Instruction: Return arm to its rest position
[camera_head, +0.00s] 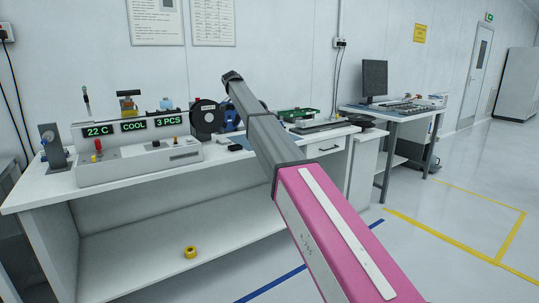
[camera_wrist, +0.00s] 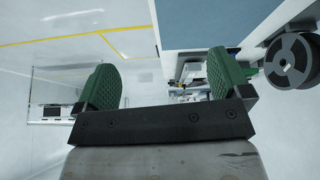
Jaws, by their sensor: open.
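My arm runs up from the bottom right of the head view, pink and then grey, in front of the bench, and ends in a dark tip. I cannot tell my gripper's jaws in that view. In the wrist view my gripper (camera_wrist: 162,82) shows two green ribbed fingers on a dark bar, set wide apart. Nothing is between them. Floor and part of a bench lie beyond the fingers.
The white bench (camera_head: 50,190) carries a test unit (camera_head: 140,163) with lit displays and a black spool (camera_head: 207,117). A round dark reel (camera_wrist: 291,61) is right of the fingers. A yellow roll (camera_head: 190,252) lies low. A desk with a monitor (camera_head: 374,78) stands right. Floor at right is clear.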

